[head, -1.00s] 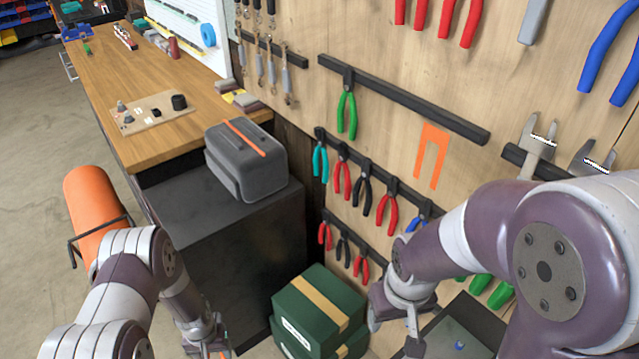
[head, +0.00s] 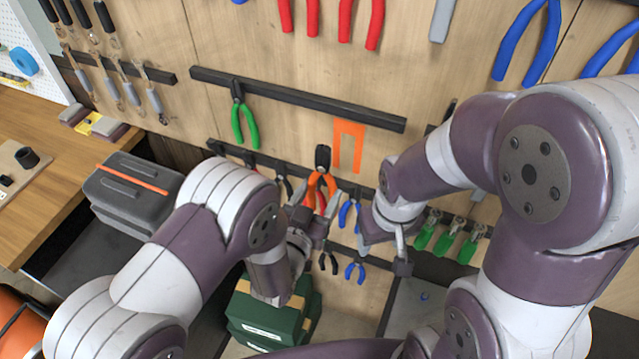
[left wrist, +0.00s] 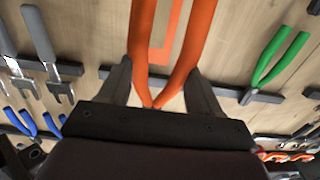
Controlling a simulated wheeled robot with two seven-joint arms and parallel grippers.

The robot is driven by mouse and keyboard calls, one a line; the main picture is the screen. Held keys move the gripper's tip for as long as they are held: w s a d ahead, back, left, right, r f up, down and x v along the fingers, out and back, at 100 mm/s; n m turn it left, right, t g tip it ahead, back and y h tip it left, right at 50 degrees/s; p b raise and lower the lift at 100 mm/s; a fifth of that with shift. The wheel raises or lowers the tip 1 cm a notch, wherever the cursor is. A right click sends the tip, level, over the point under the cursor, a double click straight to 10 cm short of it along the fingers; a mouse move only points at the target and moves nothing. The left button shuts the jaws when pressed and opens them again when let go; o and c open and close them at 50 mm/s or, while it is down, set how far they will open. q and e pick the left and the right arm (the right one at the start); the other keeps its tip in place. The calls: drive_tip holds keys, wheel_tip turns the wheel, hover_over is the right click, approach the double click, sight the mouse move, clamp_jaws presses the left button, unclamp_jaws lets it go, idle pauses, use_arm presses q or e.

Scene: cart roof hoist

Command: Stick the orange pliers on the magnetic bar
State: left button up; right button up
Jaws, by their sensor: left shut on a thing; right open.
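The orange pliers (head: 330,184) are upright, dark jaws up. My left gripper (head: 315,209) is shut on their handles, in front of the tool wall. Orange handles (left wrist: 195,45) also show between the fingers in the left wrist view; the jaws are hidden there. The long dark magnetic bar (head: 300,101) is on the wall above the pliers and carries green pliers (head: 243,122) near its left end. An orange outline (head: 349,130) is on the wall just below its right part. The held pliers appear apart from this bar. My right gripper (head: 384,246) is open and empty, to the right.
A lower bar (head: 225,149) with several small pliers runs behind my left gripper. Green-handled tools (head: 450,240) hang at right. A grey toolbox (head: 130,190) and green boxes (head: 268,312) stand below. The upper bar's middle and right stretch is bare.

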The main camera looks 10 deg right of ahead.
use_arm(q)
drive_tip(key=r+b+x, duration=0.1)
drive_tip(key=b+x, duration=0.5)
drive_tip(key=x, duration=0.4)
drive_tip(key=shift+d, duration=0.4)
drive_tip(key=shift+w+d, duration=0.15)
drive_tip(key=shift+w, duration=0.15)
idle(0.7)
drive_tip(key=shift+w+d+r+h+b, duration=0.15)
drive_tip(key=shift+w+h+b, duration=0.15)
drive_tip(key=shift+b, duration=0.15)
drive_tip(key=o, duration=1)
drive_tip(key=shift+o, duration=1.4)
drive_tip(key=shift+s, duration=0.1)
